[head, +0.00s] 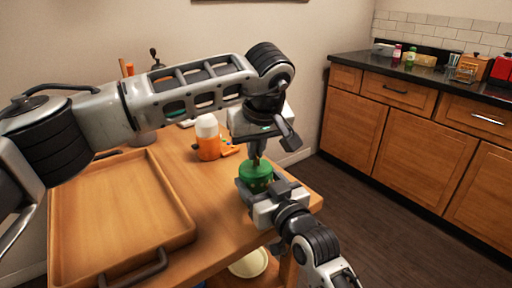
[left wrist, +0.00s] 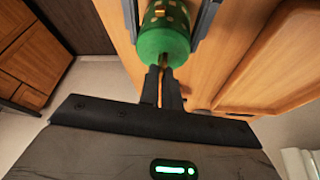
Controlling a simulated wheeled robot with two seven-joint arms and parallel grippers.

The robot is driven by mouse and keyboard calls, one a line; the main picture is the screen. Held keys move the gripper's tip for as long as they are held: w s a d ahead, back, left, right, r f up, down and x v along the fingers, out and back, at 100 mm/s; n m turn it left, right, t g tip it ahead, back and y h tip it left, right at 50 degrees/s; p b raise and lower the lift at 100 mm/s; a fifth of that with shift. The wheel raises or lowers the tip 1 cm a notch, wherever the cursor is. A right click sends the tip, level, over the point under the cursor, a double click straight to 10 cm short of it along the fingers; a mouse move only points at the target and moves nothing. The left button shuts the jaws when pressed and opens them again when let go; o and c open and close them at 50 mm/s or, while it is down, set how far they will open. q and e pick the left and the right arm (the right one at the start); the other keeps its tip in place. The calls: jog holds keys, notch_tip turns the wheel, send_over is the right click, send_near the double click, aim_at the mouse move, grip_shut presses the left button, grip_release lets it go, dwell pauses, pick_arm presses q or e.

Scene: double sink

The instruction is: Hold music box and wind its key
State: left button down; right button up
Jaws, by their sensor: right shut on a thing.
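The green music box (head: 256,174) is a small cylinder with gold marks, held at the right edge of the wooden table. It also shows in the left wrist view (left wrist: 163,40). My right gripper (head: 262,186) is shut on it, one finger on each side. My left gripper (head: 256,155) points straight down over the box. In the left wrist view its two fingers (left wrist: 162,78) are close together, with their tips at the thin brass key (left wrist: 163,62). The key is mostly hidden between the tips, and I cannot tell if they grip it.
A wooden tray (head: 62,225) with dark handles fills the table's left part. A counter with cabinets (head: 400,145) is at the right, across open floor.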

pick_arm(q)
jog(key=n, duration=0.1)
jog(key=n+y, duration=0.1)
jog(key=n+g, duration=0.1)
jog(key=n, duration=0.1)
jog(key=shift+d+y, duration=0.25)
jog(key=shift+y, duration=0.05)
pick_arm(e)
jog(key=shift+f, duration=0.35)
jog(key=shift+a, duration=0.1)
pick_arm(q)
jog(key=c, duration=1.6)
grip_release()
pick_arm(e)
jog(key=o, duration=1.1)
pick_arm(q)
jog(key=v, duration=1.2)
pick_arm(e)
jog(key=shift+r, duration=0.15)
pick_arm(q)
jog(key=shift+a, duration=0.1)
